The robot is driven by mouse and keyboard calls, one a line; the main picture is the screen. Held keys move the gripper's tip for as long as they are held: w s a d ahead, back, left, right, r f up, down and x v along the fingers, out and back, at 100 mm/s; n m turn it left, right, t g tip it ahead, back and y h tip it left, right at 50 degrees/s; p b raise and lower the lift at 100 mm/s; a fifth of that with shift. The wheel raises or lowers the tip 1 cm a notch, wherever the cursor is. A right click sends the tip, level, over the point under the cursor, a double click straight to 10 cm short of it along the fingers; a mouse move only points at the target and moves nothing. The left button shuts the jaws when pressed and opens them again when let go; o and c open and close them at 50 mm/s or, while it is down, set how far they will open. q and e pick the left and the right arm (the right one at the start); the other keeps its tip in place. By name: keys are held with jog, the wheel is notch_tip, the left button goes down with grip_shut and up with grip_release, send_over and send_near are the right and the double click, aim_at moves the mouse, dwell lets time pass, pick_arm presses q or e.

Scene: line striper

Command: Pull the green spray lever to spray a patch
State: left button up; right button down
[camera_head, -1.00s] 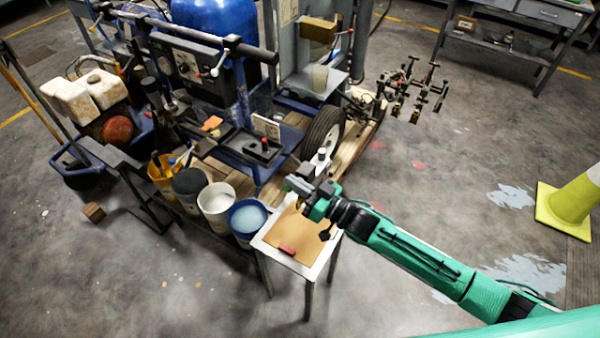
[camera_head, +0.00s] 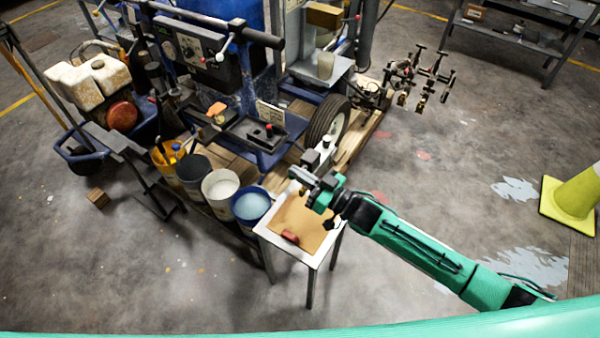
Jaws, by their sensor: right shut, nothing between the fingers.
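The line striper (camera_head: 205,70) stands at the upper left, with a dark control panel, a blue tank and handlebars. A lever with a pale knob (camera_head: 219,56) rises from the panel, and a lever with a red knob (camera_head: 357,18) shows farther right. I cannot make out a green lever. My right gripper (camera_head: 299,182) is on the green arm coming in from the right. It is shut and empty, above the far edge of a small table, well apart from the panel levers. My left gripper is out of view.
The small white-edged table (camera_head: 264,230) holds a brown board (camera_head: 305,222) and a red object (camera_head: 290,237). Several buckets, including a blue one (camera_head: 250,206), stand beside it. A yellow-green cone (camera_head: 572,208) stands right.

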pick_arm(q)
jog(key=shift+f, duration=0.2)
pick_arm(e)
jog(key=shift+s+f+n, duration=0.1)
jog(key=shift+f+n, duration=0.1)
jog(key=shift+n, duration=0.1)
pick_arm(q)
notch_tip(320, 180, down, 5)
jog(key=b, duration=0.5)
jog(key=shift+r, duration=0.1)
pick_arm(e)
jog(key=f+n, duration=0.1)
jog(key=n, duration=0.2)
jog(key=f+n+g, duration=0.1)
jog(key=f+n, duration=0.1)
jog(key=s+a+f+n, duration=0.1)
jog(key=n, duration=0.2)
jog(key=shift+f+n+g+y, duration=0.25)
jog(key=shift+n+g+y, duration=0.05)
jog(key=shift+y, duration=0.1)
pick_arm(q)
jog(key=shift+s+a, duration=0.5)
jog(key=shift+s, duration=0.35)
pick_arm(e)
jog(key=s+d+r, duration=0.2)
jog(key=s+d, duration=0.4)
jog(key=d, duration=0.1)
jog(key=shift+s+r, duration=0.15)
jog(key=shift+s, duration=0.05)
